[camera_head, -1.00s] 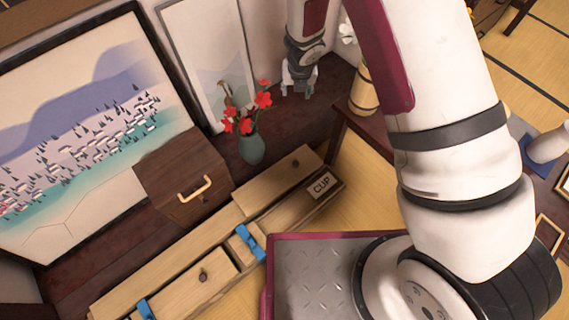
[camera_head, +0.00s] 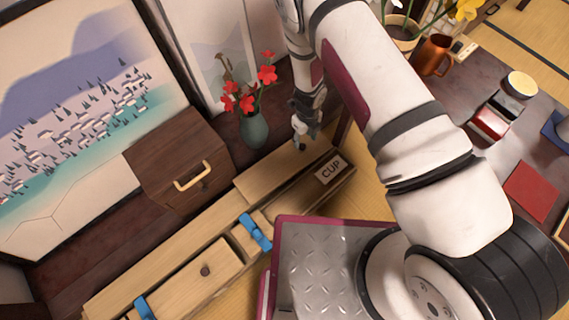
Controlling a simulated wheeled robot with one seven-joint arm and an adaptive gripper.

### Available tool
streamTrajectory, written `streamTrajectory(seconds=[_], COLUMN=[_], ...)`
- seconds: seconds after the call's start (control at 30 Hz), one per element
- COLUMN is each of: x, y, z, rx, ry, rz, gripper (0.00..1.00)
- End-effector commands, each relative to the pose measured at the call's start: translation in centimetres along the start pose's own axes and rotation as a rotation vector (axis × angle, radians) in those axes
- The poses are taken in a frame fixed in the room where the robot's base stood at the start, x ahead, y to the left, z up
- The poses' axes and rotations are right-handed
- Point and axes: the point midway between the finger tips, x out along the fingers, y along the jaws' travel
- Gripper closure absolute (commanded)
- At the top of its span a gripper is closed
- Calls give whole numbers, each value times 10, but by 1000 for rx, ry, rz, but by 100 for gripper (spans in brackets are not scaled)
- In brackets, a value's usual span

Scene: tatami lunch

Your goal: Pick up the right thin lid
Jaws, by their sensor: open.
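A long low wooden box stands on the floor along the dark platform. My gripper (camera_head: 301,143) points down over the right end of this lid. It is open and looks empty. The lid's small dark knob is hidden behind the gripper. I cannot tell whether the fingers touch the knob or hang above it.
Blue clips (camera_head: 255,232) sit on the box. A teal vase with red flowers (camera_head: 254,131) stands close to my gripper's left. A brown chest (camera_head: 180,165) is further left. A dark table (camera_head: 475,175) with several small items is at right.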

Motion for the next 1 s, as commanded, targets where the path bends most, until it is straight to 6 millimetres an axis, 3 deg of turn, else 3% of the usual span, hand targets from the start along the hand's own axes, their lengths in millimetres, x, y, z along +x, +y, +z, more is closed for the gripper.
streamTrajectory(seconds=[0.27,0.6,0.87,1.0], x=[15,57,59,59], y=[0,-2,-2,-2], z=[1,4,4,4], rx=[1,2,1,1], ry=[0,-1,-1,-1], rz=[0,-1,-1,-1], gripper=[54,54,54,83])
